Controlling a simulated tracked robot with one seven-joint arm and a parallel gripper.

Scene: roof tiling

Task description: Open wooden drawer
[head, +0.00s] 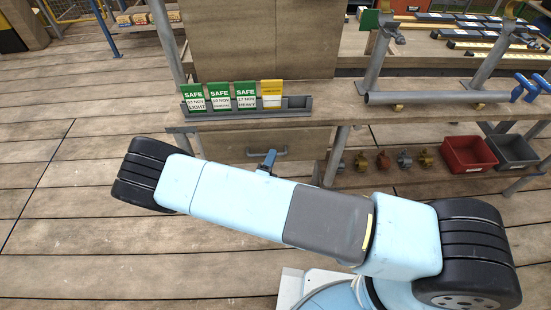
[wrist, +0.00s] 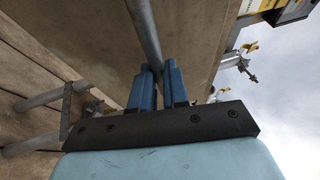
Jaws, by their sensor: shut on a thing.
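The wooden drawer (head: 225,147) is a plain brown front below the bench top in the head view. Its grey bar handle (head: 285,152) runs across the front. My gripper (head: 269,157) has blue fingers and meets the handle near its middle. In the wrist view my gripper (wrist: 157,75) is shut on the handle (wrist: 144,30), with the grey bar between the two blue fingers. My own arm hides the lower part of the drawer. I cannot tell whether the drawer stands out from the bench at all.
A grey rack (head: 238,114) of green and yellow tags sits on the bench edge above the drawer. A grey tube (head: 435,97) lies to the right. A red bin (head: 468,155), a dark bin (head: 513,152) and several clamps stand on the lower shelf. The plank floor at left is clear.

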